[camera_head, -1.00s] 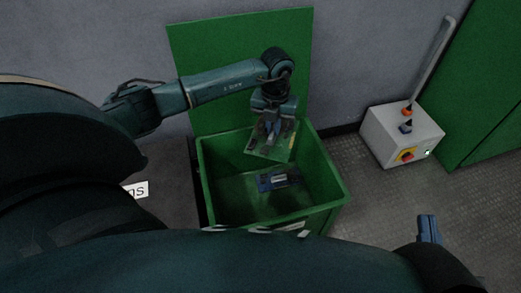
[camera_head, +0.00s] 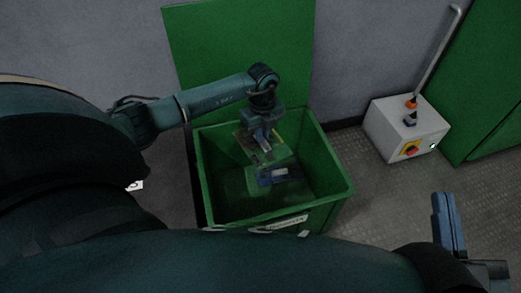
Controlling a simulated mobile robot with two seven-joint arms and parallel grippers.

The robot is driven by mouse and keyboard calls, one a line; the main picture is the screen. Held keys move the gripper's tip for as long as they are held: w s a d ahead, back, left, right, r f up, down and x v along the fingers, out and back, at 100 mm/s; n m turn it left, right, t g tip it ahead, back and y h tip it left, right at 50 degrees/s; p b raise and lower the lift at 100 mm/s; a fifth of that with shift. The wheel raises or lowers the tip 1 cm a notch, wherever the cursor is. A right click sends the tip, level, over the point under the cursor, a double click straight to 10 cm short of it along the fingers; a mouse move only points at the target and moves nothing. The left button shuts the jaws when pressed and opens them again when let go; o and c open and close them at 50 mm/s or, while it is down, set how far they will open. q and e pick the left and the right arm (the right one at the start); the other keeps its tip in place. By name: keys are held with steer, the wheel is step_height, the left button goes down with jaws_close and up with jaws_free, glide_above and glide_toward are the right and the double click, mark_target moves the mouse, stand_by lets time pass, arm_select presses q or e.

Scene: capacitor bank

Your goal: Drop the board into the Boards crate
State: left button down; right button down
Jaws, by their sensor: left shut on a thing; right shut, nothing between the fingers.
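The board (camera_head: 250,148) is a small flat plate with parts on it, tilted, in the upper middle of the head view. My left gripper (camera_head: 262,141) is shut on it and holds it within the mouth of the green Boards crate (camera_head: 334,197). A second item, dark blue with a pale block (camera_head: 280,175), lies on the crate floor just below the board. From this view I cannot tell the gap between them. My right gripper (camera_head: 445,217) is shut and empty at the lower right, outside the crate.
A green panel (camera_head: 240,50) stands upright behind the crate. A white box (camera_head: 405,128) with a red and yellow switch and a grey pole stands on the floor to the right. A green cabinet (camera_head: 490,90) is at the far right. Floor between crate and box is clear.

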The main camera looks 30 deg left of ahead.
arm_select(q)
steer(key=shift+f, duration=0.3)
arm_select(e)
steer(key=shift+r, duration=0.3)
arm_select(q)
steer(key=c, duration=1.5)
jaws_free()
steer(key=shift+o, duration=0.2)
